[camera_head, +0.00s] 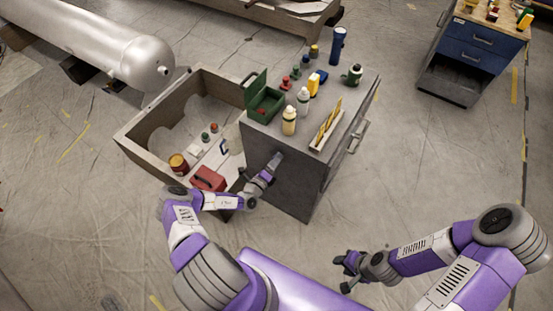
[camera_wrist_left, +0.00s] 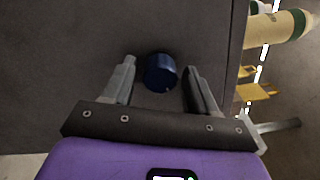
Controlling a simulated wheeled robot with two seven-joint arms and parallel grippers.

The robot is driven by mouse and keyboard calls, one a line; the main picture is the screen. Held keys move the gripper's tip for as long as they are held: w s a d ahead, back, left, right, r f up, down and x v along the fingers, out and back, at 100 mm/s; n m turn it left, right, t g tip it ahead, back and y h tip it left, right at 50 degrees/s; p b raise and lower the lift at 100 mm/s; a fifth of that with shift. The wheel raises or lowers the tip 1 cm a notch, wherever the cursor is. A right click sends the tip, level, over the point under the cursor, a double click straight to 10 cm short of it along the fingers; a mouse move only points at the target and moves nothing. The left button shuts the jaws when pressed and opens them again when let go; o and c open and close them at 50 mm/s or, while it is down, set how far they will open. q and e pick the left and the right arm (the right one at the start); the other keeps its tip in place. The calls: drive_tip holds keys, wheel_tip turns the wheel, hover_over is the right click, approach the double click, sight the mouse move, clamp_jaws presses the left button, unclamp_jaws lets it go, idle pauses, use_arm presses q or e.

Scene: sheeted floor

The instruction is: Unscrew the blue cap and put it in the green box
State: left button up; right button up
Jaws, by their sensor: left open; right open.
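The blue cap (camera_wrist_left: 160,72) sits on a dark flat face in the left wrist view, between the two fingers of my left gripper (camera_wrist_left: 159,68). The fingers are open, with a gap on each side of the cap. In the head view my left gripper (camera_head: 273,164) is at the near side of the grey cabinet (camera_head: 285,185), and the cap cannot be made out there. The green box (camera_head: 267,101), its lid raised, stands on the cabinet's top at the left. A small red item shows inside it. My right gripper (camera_head: 346,272) is open and empty above the floor.
The cabinet top holds pale bottles (camera_head: 289,121), a tray of yellow items (camera_head: 327,128), a dark blue bottle (camera_head: 338,45) and several small coloured items. A large open crate (camera_head: 150,140) stands left. A blue drawer cabinet (camera_head: 480,45) is far right.

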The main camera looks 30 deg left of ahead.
use_arm(q)
drive_tip(key=m+p, duration=0.9)
drive_tip(key=m, duration=1)
drive_tip(key=shift+c, duration=0.5)
